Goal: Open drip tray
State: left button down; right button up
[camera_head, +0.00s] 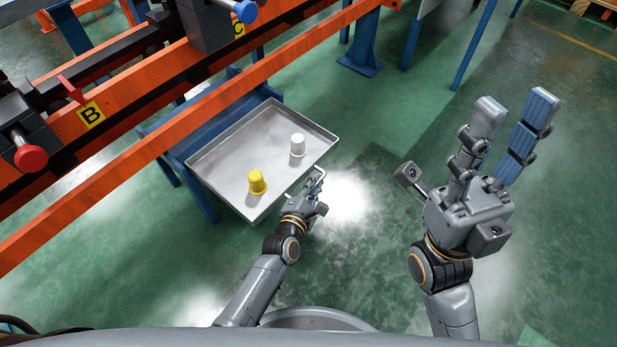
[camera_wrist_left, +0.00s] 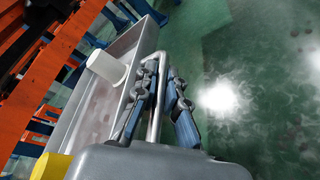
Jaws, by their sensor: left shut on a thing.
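The grey metal drip tray (camera_head: 225,165) extends out from under the orange frame in the head view. A yellow cup (camera_head: 257,182) and a white cup (camera_head: 297,145) stand on it. In the left wrist view the tray (camera_wrist_left: 70,130) has a bent metal handle (camera_wrist_left: 154,120) on its outer side. My left gripper (camera_head: 315,185) is shut on that handle, with a finger on each side of it (camera_wrist_left: 163,95). The white cup (camera_wrist_left: 107,67) and part of the yellow cup (camera_wrist_left: 52,167) also show there. My right gripper (camera_head: 515,120) is raised over the floor, open and empty.
The orange beams (camera_head: 170,130) and blue stand legs (camera_head: 205,203) border the tray on the left and back. A red knob (camera_head: 30,157) and a blue knob (camera_head: 245,11) stick out from the machine. The green floor (camera_head: 375,190) right of the tray is clear.

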pick_arm(q)
jog(key=c, duration=1.4)
grip_release()
jog(key=shift+s, duration=0.1)
jog(key=v, duration=1.2)
